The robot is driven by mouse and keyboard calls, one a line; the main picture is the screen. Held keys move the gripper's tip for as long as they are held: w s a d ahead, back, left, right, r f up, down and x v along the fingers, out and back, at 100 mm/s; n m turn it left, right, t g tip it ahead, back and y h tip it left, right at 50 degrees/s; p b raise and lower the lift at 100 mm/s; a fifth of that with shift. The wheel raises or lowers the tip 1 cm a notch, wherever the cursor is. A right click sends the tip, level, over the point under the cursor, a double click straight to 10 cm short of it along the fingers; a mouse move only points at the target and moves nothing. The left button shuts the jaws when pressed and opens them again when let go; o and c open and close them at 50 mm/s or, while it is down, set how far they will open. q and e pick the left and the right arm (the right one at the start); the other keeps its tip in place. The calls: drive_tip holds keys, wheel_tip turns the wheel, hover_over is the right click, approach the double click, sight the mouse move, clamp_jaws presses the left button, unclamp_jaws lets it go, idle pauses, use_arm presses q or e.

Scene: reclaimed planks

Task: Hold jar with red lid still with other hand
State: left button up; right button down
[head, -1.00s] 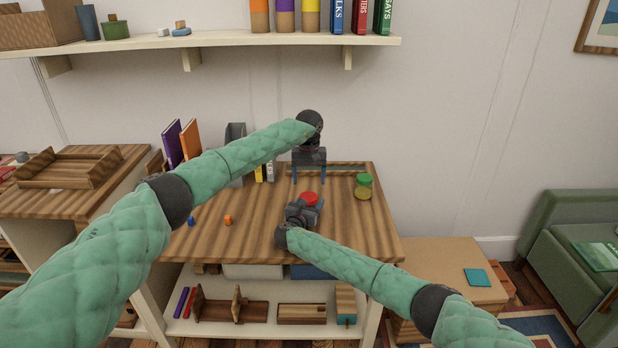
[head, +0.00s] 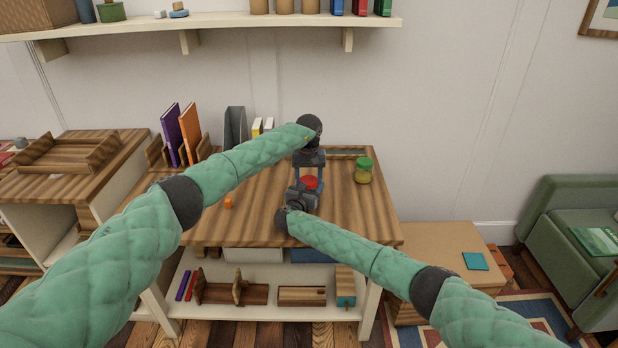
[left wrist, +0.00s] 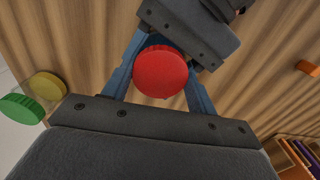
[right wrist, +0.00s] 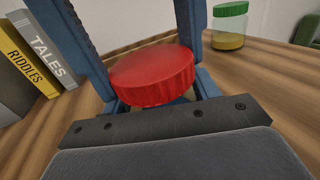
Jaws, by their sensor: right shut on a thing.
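The jar with the red lid (head: 309,182) stands on the wooden desk; its body is mostly hidden by my grippers. The red lid fills the middle of the left wrist view (left wrist: 161,72) and the right wrist view (right wrist: 152,76). My right gripper (head: 306,194) is shut on the jar from the front, low, below the lid. My left gripper (head: 309,178) points down from above, its blue fingers on either side of the lid. They look open, with small gaps; contact is hard to judge.
A jar with a green lid (head: 363,171) and yellow contents stands to the right on the desk. A small orange block (head: 228,203) lies to the left. Books and a grey file holder (head: 235,128) stand at the back left. The desk's right front is clear.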

use_arm(q)
drive_tip(key=c, duration=0.3)
drive_tip(key=shift+d+n, duration=0.15)
drive_tip(key=shift+n, duration=1.45)
drive_tip(key=o, duration=1.1)
drive_tip(key=shift+r, duration=0.15)
